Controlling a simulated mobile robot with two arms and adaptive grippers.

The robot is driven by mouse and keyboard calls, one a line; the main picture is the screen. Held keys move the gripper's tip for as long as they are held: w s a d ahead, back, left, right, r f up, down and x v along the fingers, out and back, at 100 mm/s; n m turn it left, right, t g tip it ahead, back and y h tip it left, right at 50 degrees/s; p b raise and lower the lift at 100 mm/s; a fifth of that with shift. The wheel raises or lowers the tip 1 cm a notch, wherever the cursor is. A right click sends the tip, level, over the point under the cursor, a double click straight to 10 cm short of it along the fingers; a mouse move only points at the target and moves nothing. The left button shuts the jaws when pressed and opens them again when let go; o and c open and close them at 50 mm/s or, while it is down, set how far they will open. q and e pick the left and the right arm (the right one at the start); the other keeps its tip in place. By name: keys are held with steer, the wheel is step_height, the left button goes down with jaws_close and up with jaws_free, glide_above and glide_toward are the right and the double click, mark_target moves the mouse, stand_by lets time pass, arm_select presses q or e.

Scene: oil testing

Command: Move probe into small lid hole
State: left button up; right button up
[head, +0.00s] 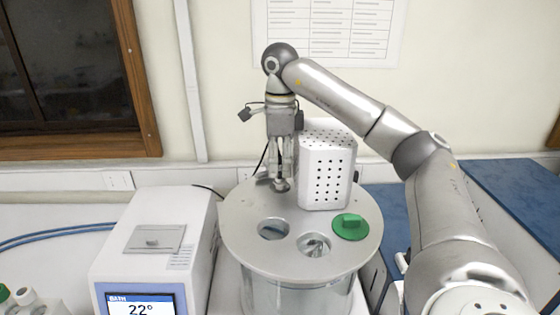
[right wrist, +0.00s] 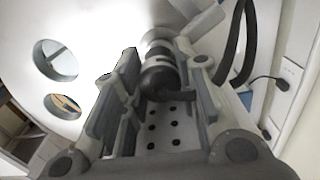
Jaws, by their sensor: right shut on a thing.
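My right gripper (head: 281,172) points down over the back left part of the round metal lid (head: 240,213). It is shut on the probe, whose dark cylindrical head (right wrist: 158,80) sits between the fingers in the right wrist view. In the head view the probe is mostly hidden by the fingers, and I cannot tell whether its tip is in a hole. The small lid hole is not clearly visible. Two larger holes (head: 274,229) (head: 313,245) show in the front of the lid. My left gripper is not in view.
A white perforated box (head: 327,170) stands on the lid close right of the gripper. A green cover (head: 351,226) lies at the lid's right. A white bath controller (head: 155,247) reading 22° stands left. A dark cable (right wrist: 236,45) runs beside the gripper.

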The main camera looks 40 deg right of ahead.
steer(key=shift+f, duration=0.3)
steer(key=o, duration=0.8)
steer(key=shift+r, duration=0.1)
steer(key=shift+r+p, duration=0.4)
steer(key=shift+r, duration=5.05)
